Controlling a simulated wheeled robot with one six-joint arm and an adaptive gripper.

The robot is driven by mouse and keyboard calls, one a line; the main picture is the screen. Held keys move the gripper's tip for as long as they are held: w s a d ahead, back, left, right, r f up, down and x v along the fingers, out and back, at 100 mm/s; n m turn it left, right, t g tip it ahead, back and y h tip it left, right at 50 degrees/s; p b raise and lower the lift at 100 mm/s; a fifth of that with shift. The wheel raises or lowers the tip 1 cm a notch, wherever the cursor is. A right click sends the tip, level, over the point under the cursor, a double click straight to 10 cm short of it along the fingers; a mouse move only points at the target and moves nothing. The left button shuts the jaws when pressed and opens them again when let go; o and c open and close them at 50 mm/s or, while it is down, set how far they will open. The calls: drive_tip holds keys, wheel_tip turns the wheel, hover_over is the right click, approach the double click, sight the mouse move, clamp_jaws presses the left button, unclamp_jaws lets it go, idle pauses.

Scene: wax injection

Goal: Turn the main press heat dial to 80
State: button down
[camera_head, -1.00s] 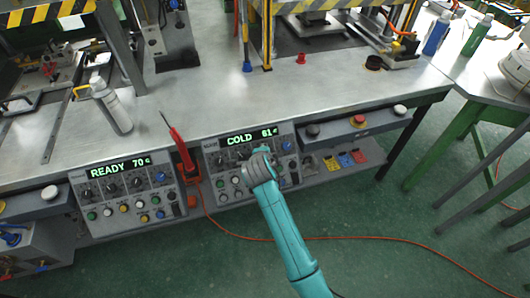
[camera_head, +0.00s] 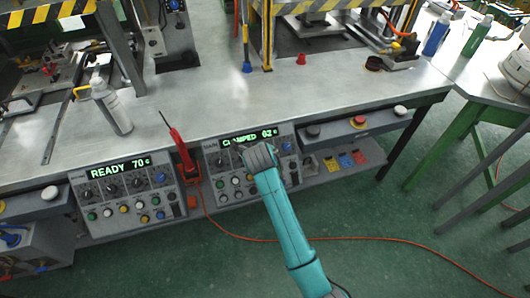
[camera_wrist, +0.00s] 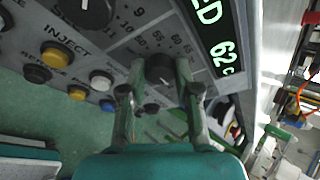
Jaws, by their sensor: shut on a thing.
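The right control panel (camera_head: 228,180) has a green display (camera_head: 250,137) reading CLAMPED 62 C. In the wrist view the display (camera_wrist: 215,40) shows the 62 at its end. A small dark heat dial (camera_wrist: 160,68) with a number scale around it sits between the fingertips of my gripper (camera_wrist: 160,92). The gripper is shut on this dial. In the head view my gripper (camera_head: 258,156) is at the panel front, under the display, and hides the dial. The pointer's exact setting cannot be read.
The left panel (camera_head: 120,195) reads READY 70 C. Colored buttons, including a yellow one (camera_wrist: 56,57), and a larger black knob (camera_wrist: 92,10) lie beside my gripper. A red tool (camera_head: 182,150) hangs between the panels. An orange cable (camera_head: 380,240) crosses the floor.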

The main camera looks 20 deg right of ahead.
drive_tip(key=c, duration=0.8)
unclamp_jaws()
drive_tip(key=shift+c, duration=0.2)
drive_tip(key=v, duration=1.2)
drive_tip(key=shift+a+f, duration=0.1)
